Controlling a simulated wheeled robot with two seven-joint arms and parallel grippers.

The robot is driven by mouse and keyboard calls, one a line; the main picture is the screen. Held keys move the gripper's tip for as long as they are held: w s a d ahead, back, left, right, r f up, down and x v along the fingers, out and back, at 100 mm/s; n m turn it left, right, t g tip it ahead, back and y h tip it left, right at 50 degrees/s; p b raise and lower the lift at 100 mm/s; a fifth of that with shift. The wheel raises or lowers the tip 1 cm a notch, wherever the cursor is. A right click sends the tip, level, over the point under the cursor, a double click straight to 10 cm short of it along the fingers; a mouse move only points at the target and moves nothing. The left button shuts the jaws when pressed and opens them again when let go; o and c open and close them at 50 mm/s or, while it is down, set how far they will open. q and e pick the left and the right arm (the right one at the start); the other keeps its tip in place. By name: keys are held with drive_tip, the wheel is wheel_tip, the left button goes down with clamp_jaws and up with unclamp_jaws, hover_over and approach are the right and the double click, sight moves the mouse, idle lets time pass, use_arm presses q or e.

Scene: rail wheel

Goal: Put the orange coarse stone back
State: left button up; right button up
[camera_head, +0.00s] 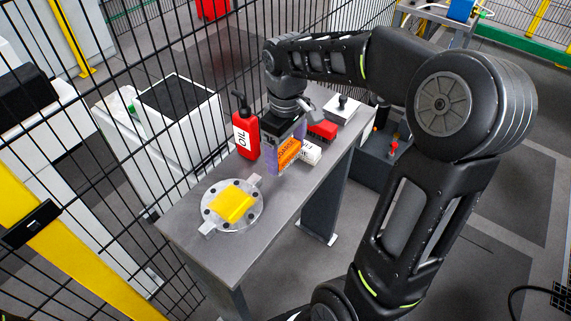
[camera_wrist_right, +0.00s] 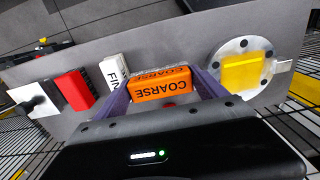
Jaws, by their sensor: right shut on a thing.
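The orange coarse stone (camera_head: 289,152) is held between the purple fingers of my right gripper (camera_head: 285,158) over the middle of the grey table. In the right wrist view the stone (camera_wrist_right: 161,87) shows its "COARSE" lettering, and the fingers of the gripper (camera_wrist_right: 163,88) press on both its ends. I cannot tell whether the stone touches the table. A white stone (camera_head: 310,152) marked "FIN..." lies just beside it, and it also shows in the right wrist view (camera_wrist_right: 115,72). My left gripper is not in view.
A red block (camera_head: 323,130) and a white plate with a black knob (camera_head: 342,108) stand farther along the table. A red oil bottle (camera_head: 245,130) stands by the fence side. A round metal fixture (camera_head: 216,222) with a yellow block (camera_head: 234,203) is at the near end.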

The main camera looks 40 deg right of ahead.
sight(286, 175)
drive_tip(key=shift+f, duration=0.5)
drive_tip(key=shift+f, duration=0.1)
drive_tip(key=shift+f, duration=1.75)
drive_tip(key=shift+f, duration=0.2)
drive_tip(key=o, duration=1.3)
drive_tip(key=shift+r, duration=0.1)
wheel_tip(286, 175, up, 12)
drive_tip(key=shift+r, duration=0.1)
